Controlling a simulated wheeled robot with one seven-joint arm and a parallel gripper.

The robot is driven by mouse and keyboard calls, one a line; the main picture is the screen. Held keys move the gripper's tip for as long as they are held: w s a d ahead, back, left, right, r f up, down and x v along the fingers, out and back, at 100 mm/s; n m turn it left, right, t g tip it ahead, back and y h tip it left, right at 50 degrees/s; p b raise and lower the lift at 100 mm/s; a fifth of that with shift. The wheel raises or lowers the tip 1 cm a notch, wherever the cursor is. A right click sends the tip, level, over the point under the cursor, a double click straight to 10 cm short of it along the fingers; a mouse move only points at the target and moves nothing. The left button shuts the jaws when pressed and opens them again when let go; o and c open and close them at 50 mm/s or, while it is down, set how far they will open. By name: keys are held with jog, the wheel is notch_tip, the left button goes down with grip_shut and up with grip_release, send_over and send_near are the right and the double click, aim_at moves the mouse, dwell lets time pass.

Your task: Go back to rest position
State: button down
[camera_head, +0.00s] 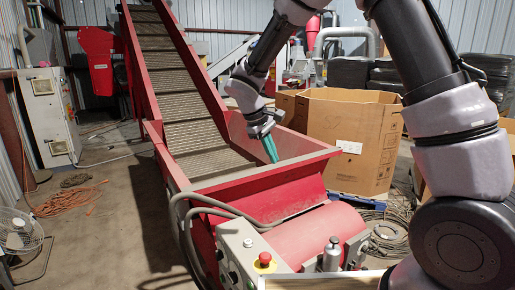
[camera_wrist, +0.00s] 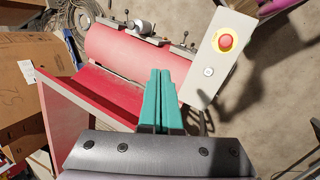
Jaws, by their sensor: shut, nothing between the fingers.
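My gripper (camera_head: 270,149) is over the right side of the red conveyor's hopper (camera_head: 269,194) in the head view, its teal fingers pointing down. In the wrist view the teal fingers of my gripper (camera_wrist: 159,75) are together with nothing between them. The red hopper wall (camera_wrist: 90,105) and the rounded red housing (camera_wrist: 128,55) lie beyond the fingers there. My arm comes in from the right of the head view and bends over the hopper.
A control box (camera_head: 246,254) with a red emergency button stands in front of the hopper. A large cardboard box (camera_head: 348,143) stands to the right. A grey cabinet (camera_head: 50,118), orange cable (camera_head: 68,202) and fan (camera_head: 18,230) are at the left.

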jog(key=s+d+r+m+t+y, duration=0.5)
jog(key=s+d+r+m, duration=0.8)
jog(key=s+d+r, duration=0.6)
jog(key=shift+s+d+r+y, duration=0.15)
jog(key=shift+d+r+y, duration=0.45)
jog(key=shift+r, duration=0.35)
dwell(0.3)
